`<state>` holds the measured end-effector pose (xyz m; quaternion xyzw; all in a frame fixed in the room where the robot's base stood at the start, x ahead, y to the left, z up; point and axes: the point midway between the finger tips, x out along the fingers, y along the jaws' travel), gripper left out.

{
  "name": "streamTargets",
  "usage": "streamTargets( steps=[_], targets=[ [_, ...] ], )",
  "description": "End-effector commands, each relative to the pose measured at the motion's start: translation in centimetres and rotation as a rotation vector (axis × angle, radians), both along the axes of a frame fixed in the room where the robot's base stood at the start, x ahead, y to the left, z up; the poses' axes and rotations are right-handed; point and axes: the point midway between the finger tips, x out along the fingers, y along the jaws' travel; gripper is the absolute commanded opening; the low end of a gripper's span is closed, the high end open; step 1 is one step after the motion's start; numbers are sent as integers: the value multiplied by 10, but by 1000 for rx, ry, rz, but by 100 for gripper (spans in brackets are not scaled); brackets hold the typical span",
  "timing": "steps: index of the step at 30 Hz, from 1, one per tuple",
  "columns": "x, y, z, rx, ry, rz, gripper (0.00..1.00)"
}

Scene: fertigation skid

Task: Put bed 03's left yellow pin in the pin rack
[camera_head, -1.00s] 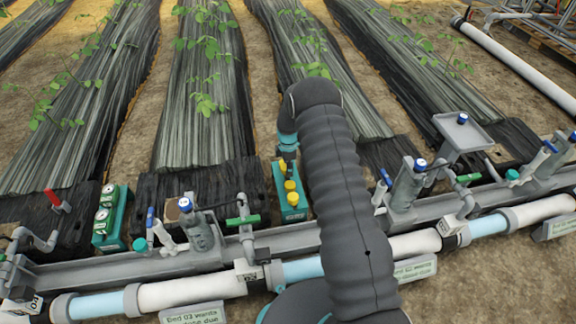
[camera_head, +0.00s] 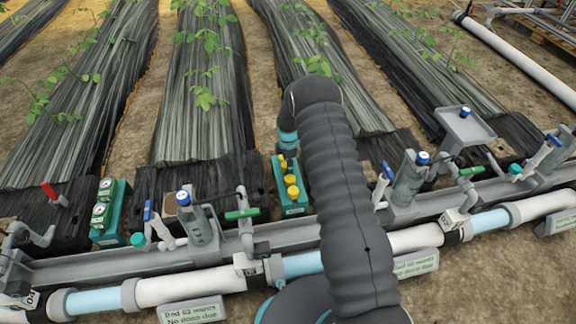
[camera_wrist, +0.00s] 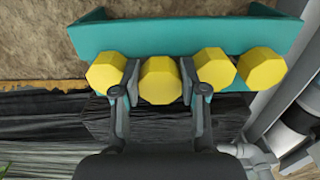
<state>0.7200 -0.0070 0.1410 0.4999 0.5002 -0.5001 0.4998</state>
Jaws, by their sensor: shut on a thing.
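My gripper (camera_wrist: 161,88) is shut on a yellow pin (camera_wrist: 160,79) with an eight-sided head, one finger on each side. The pin rack (camera_wrist: 190,36) is a teal tray. Other yellow pins stand along it: one (camera_wrist: 106,72) left of my fingers and two to the right (camera_wrist: 214,66), (camera_wrist: 254,67). The held pin is in line with them; whether it is seated cannot be told. In the head view the rack (camera_head: 293,210) stands left of my arm with yellow heads showing. My fingers are hidden there.
A grey channel (camera_head: 100,269) and a white and blue pipe (camera_head: 180,289) run across the front. Blue-capped valve assemblies (camera_head: 200,225), (camera_head: 408,178) stand on the channel.

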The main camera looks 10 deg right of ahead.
Motion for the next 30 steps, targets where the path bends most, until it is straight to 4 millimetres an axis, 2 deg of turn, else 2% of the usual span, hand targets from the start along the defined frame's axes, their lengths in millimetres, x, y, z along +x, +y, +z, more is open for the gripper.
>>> streamTargets(
  steps=[15, 30],
  targets=[
    [0, -1, -1, 0, 0, 0, 10],
    [0, -1, -13, 0, 0, 0, 10]
  ],
)
